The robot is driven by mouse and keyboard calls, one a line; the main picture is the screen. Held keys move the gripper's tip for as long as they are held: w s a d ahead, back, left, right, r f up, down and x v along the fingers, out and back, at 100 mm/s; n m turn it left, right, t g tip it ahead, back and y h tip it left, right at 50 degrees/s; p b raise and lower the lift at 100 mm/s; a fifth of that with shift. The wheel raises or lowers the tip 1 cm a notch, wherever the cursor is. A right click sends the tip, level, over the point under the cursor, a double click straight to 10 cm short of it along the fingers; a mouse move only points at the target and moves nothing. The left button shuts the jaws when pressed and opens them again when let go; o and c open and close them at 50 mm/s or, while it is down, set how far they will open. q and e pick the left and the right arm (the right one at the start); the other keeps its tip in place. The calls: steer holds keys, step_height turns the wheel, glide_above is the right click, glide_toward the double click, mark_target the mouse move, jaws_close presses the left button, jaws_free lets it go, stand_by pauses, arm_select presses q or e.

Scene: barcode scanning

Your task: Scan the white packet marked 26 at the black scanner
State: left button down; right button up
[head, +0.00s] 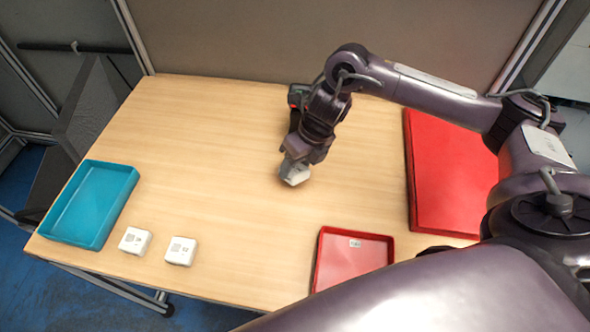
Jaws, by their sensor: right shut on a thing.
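My right gripper (297,160) is shut on a white packet (295,176) over the middle of the table. The packet is tilted, and most of it shows below the fingertips; I cannot read a number on it. A dark thing with a reddish edge (297,96), which looks like the black scanner, shows just behind my right wrist and is mostly hidden by it. Two more white packets, one (135,241) and another (181,251), sit on the table at the front left; their marks are too small to read. My left gripper is not in view.
A teal tray (70,235) stands at the table's left edge. A grey panel stands behind.

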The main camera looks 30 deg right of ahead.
steer(key=shift+w+d+f+b, duration=0.5)
steer(key=shift+w+f, duration=0.1)
steer(key=shift+f, duration=0.15)
steer(key=shift+a+r, duration=0.1)
steer(key=s+a+r+p, duration=0.7)
steer(key=s+r+p, duration=0.2)
steer(key=s+p, duration=0.1)
steer(key=shift+s+a+r+p, duration=0.25)
steer(key=shift+a+r+p, duration=0.1)
steer(key=shift+a+r, duration=0.05)
